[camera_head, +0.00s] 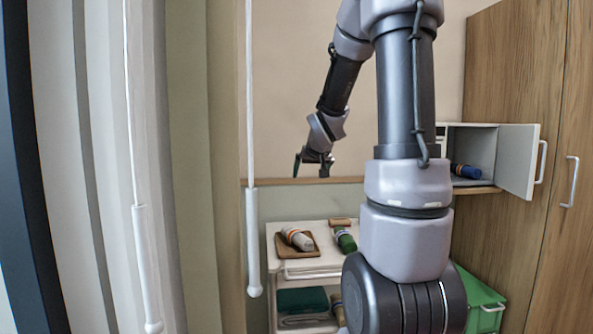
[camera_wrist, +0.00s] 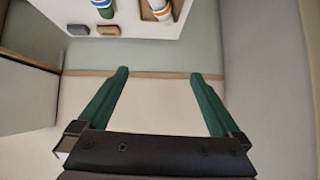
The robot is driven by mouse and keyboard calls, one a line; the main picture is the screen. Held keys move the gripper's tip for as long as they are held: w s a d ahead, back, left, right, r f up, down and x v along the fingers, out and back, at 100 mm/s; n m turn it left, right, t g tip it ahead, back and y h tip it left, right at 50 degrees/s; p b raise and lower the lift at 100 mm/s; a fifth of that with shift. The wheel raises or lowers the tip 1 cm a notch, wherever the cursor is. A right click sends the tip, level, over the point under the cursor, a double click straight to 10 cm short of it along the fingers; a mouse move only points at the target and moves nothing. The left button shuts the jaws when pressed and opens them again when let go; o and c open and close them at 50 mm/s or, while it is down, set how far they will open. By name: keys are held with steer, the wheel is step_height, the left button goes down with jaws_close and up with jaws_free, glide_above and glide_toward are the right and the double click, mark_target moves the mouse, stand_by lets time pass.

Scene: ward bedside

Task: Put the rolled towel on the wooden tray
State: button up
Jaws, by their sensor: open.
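The wooden tray (camera_head: 283,253) lies on the left of the white cart top and shows partly in the wrist view (camera_wrist: 147,13). A pale cylinder with an orange band (camera_head: 301,241) lies on it. I cannot tell whether this is the rolled towel or a bottle. A small tan piece (camera_head: 341,222) lies at the back of the cart, outside the tray; its kind is unclear. My gripper (camera_head: 314,164) hangs in the air above and behind the cart, apart from everything. In the wrist view its green fingers (camera_wrist: 158,76) are wide apart with nothing between them.
Folded cloths (camera_head: 303,300) are on the cart's lower shelf. My arm hides part of the cart's right side.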

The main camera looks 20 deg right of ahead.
steer(key=s+a+r+g+y, duration=0.1)
steer(key=s+a+r, duration=0.1)
steer(key=s+a, duration=0.3)
steer(key=s+a+r+g+y, duration=0.1)
steer(key=s+a, duration=0.5)
steer(key=s, duration=0.7)
steer(key=s+a+r+y, duration=0.2)
steer(key=s+a, duration=0.3)
steer(key=s, duration=0.4)
steer(key=shift+a+r+m+g+y, duration=0.3)
steer(key=shift+r+g, duration=0.1)
steer(key=shift+r, duration=0.1)
